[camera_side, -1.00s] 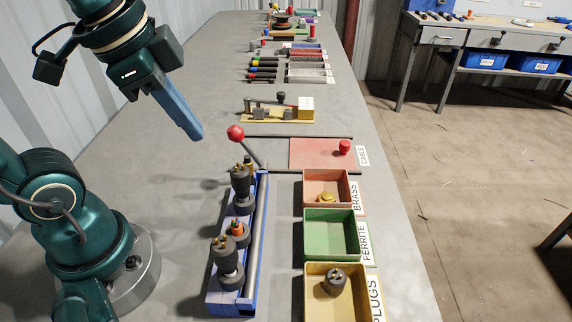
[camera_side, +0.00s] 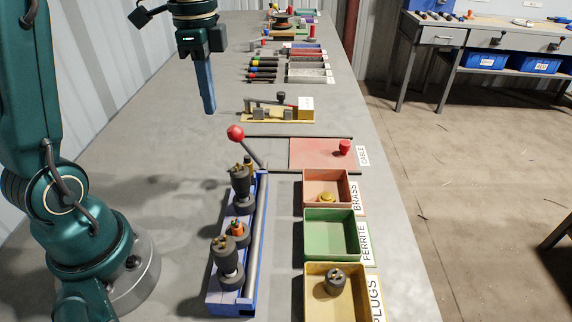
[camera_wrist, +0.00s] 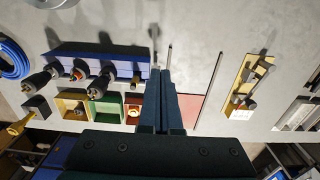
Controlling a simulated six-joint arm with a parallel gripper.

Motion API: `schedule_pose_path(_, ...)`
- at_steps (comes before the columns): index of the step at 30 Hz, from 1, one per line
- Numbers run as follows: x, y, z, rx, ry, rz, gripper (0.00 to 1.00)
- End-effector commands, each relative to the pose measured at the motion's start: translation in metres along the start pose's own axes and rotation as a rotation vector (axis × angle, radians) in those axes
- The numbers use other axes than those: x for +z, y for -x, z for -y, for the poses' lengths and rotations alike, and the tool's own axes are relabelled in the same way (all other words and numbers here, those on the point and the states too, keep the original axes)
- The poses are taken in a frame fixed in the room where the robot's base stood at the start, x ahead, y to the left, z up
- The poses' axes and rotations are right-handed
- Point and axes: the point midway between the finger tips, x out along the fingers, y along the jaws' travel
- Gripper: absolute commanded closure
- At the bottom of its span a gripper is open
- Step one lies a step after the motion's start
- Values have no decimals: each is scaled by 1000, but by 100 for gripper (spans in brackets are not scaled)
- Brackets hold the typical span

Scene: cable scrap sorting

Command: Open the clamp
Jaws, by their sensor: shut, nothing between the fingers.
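The clamp is a blue block (camera_side: 231,302) with a long grey bar along its right side and a lever ending in a red ball (camera_side: 235,132). The lever tilts up and left from the block's far end. Dark connectors (camera_side: 228,262) with brass pins stand in the block, with a small orange-topped piece (camera_side: 237,230) between them. The block also shows in the wrist view (camera_wrist: 100,48). My gripper (camera_side: 209,111) is shut and empty, pointing down above the table, beyond and left of the red ball. Its fingers (camera_wrist: 160,74) show together in the wrist view.
Brass (camera_side: 311,178), ferrite (camera_side: 315,250) and plugs (camera_side: 315,305) trays stand right of the block. A red cable mat (camera_side: 310,155) with a red knob (camera_side: 344,147) lies beyond. A yellow-based fixture (camera_side: 270,121) stands further back. Table left of the block is clear.

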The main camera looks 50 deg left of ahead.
Motion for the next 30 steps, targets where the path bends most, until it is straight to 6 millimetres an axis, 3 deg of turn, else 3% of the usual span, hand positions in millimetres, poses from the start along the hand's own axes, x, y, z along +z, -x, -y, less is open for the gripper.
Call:
schedule_pose_path(18, 0, -60, -1, 3, 0, 1, 100)
schedule_pose_path(30, -38, -50, 0, -1, -4, -2, 100)
